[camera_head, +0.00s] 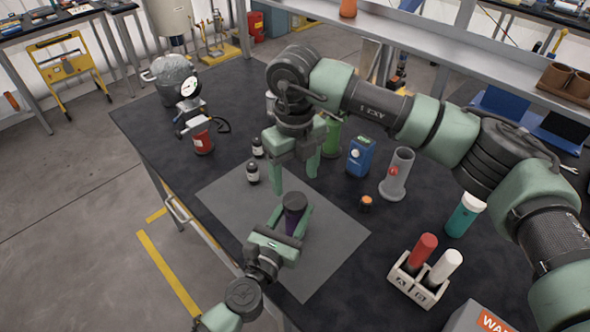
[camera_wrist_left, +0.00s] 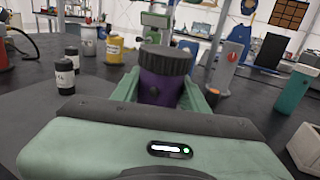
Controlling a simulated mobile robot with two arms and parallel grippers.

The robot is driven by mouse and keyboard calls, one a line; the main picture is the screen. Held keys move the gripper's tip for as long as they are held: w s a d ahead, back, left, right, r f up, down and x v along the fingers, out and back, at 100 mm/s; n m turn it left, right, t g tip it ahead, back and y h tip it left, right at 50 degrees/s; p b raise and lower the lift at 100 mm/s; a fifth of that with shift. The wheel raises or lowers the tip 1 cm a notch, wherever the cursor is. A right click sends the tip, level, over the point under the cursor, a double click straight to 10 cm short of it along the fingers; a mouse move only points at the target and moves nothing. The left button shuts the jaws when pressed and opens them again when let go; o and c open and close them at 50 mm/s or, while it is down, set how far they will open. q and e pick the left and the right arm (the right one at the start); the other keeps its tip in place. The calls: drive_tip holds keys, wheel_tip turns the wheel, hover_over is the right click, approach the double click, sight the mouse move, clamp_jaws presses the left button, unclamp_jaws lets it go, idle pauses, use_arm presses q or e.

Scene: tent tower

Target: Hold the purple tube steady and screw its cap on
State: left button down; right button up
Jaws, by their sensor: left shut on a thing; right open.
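The purple tube (camera_head: 292,222) stands upright on the grey mat, between the fingers of my left gripper (camera_head: 291,220), which is shut on it. In the left wrist view the purple tube (camera_wrist_left: 160,88) shows between the green fingers. A dark ribbed cap (camera_head: 292,201) sits on top of the tube; the cap also shows in the left wrist view (camera_wrist_left: 167,60). I cannot tell how tight it is. My right gripper (camera_head: 295,172) is open and empty, pointing down, behind and above the cap, apart from it.
The grey mat (camera_head: 225,205) lies on the dark table. Two small dark bottles (camera_head: 252,172) stand left. A blue box (camera_head: 360,156), a grey cylinder (camera_head: 397,174) and a small orange-topped item (camera_head: 366,204) stand right. A white rack (camera_head: 411,286) holds red and white tubes.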

sight(295, 200)
drive_tip(key=n, duration=0.7)
drive_tip(key=shift+r+n, duration=0.3)
drive_tip(key=shift+n, duration=0.1)
drive_tip(key=n, duration=0.3)
drive_tip(key=shift+r+n, duration=0.15)
drive_tip(key=shift+n, duration=0.25)
drive_tip(key=n, duration=0.4)
drive_tip(key=shift+r, duration=0.1)
drive_tip(key=shift+f, duration=4)
